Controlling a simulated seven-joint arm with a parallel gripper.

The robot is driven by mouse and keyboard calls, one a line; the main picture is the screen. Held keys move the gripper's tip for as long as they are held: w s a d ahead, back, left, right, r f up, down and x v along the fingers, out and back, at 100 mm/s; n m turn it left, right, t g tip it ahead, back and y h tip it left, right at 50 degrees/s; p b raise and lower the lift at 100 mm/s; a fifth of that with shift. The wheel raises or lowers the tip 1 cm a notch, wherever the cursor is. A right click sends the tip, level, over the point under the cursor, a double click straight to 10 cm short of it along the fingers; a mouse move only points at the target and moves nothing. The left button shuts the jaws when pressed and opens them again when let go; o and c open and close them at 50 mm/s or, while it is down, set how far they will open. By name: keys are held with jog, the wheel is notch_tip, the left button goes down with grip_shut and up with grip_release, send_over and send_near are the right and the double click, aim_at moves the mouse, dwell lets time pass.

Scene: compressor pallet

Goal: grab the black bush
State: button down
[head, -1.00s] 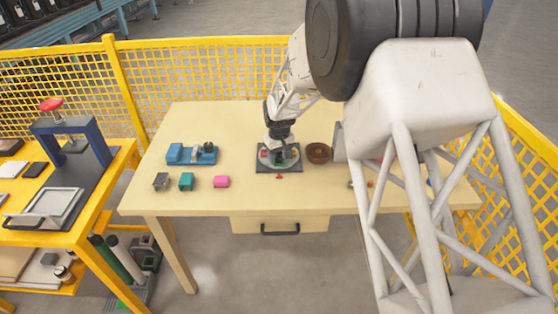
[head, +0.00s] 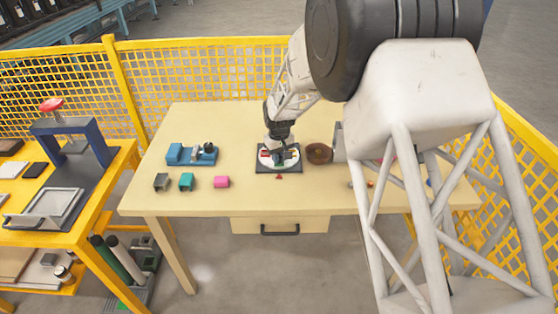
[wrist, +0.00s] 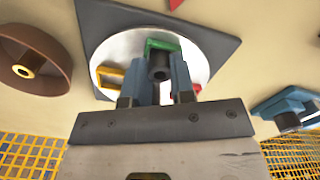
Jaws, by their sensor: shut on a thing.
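The black bush (wrist: 159,67) is a dark ring-shaped piece. It shows in the wrist view between the two blue-grey fingers of my gripper (wrist: 160,82), which is shut on it. The bush is over a round pale plate (wrist: 203,60) on a dark square base (wrist: 92,22). A green bracket (wrist: 165,44) is right behind the bush; whether they touch I cannot tell. In the head view my gripper (head: 281,150) is low over the round plate, and the bush is too small to make out there.
A yellow bracket (wrist: 106,75) and a red piece sit on the plate. A brown round bowl-like part (head: 319,153) stands right of the base. The table front is mostly clear.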

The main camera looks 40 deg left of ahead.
jog(key=shift+r, duration=0.1)
jog(key=shift+r, duration=1.4)
jog(key=shift+s+d+r, duration=0.1)
jog(key=shift+r, duration=0.25)
jog(key=s+d+r, duration=0.1)
jog(key=s+d, duration=0.8)
jog(key=d, duration=0.4)
jog(key=shift+r, duration=0.15)
